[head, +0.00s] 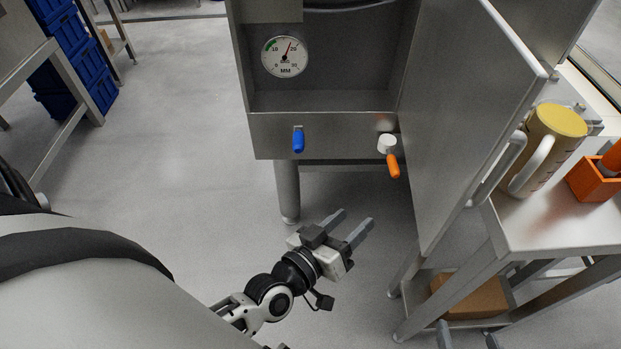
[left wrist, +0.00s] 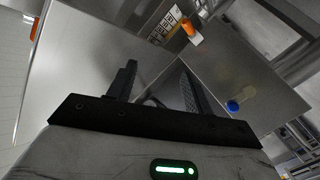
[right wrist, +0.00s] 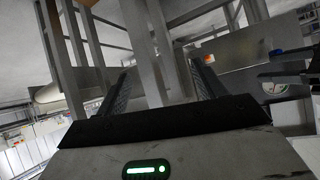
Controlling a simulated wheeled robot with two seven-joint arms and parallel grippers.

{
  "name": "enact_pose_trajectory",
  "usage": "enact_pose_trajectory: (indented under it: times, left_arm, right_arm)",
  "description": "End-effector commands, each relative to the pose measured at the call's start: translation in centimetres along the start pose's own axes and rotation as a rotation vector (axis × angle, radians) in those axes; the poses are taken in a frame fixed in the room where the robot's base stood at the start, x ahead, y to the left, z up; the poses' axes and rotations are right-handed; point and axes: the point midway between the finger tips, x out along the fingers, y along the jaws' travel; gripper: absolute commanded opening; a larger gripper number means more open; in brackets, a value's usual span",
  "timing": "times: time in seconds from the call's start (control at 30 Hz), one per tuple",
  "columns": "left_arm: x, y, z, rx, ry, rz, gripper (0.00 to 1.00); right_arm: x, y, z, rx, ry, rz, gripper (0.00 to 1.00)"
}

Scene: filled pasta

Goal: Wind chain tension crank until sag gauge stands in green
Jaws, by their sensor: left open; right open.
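The round sag gauge (head: 285,56), marked MM, sits inside the open cabinet. Its red needle points up and slightly right, between 10 and 20, outside the green band at upper left. An orange-handled crank (head: 392,165) with a pale hub sticks out of the cabinet's lower front panel; its orange handle also shows in the left wrist view (left wrist: 192,33). A blue handle (head: 298,140) hangs left of it. My left gripper (head: 353,222) is open and empty, below and in front of the panel. My right gripper (head: 466,336) is open; only its fingertips show at the bottom edge.
The cabinet door (head: 478,110) stands open on the right. Beyond it a steel side table (head: 530,225) carries a yellow-topped jug (head: 545,150) and an orange bin (head: 592,182). A cardboard box (head: 468,296) lies on its lower shelf.

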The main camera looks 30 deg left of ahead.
Motion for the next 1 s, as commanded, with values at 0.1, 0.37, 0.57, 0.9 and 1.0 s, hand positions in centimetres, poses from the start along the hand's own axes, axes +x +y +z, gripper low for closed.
enact_pose_trajectory:
  times: [0.1, 0.37, 0.57, 0.9, 1.0]
  left_arm:
    - [2.1, -3.4, -2.9, -0.153, 0.228, -0.132, 0.51]
    - [1.5, -11.9, -4.4, -0.29, 0.5, -0.505, 0.51]
    - [1.3, -13.8, -4.5, -0.301, 0.54, -0.585, 0.51]
    - [3.9, -16.0, -5.9, -0.301, 0.541, -0.581, 0.51]
    - [4.7, -16.7, -6.4, -0.301, 0.542, -0.581, 0.51]
  right_arm:
    - [-0.3, 0.0, -0.3, -0.009, -0.012, 0.004, 0.69]
    - [-0.4, 0.3, 0.0, -0.031, -0.031, 0.012, 0.69]
    - [-0.2, 0.4, 0.4, -0.039, -0.035, 0.011, 0.69]
    - [0.3, 0.3, 0.4, -0.023, -0.013, 0.003, 0.69]
    - [0.4, 0.2, 0.2, -0.015, -0.001, 0.0, 0.69]
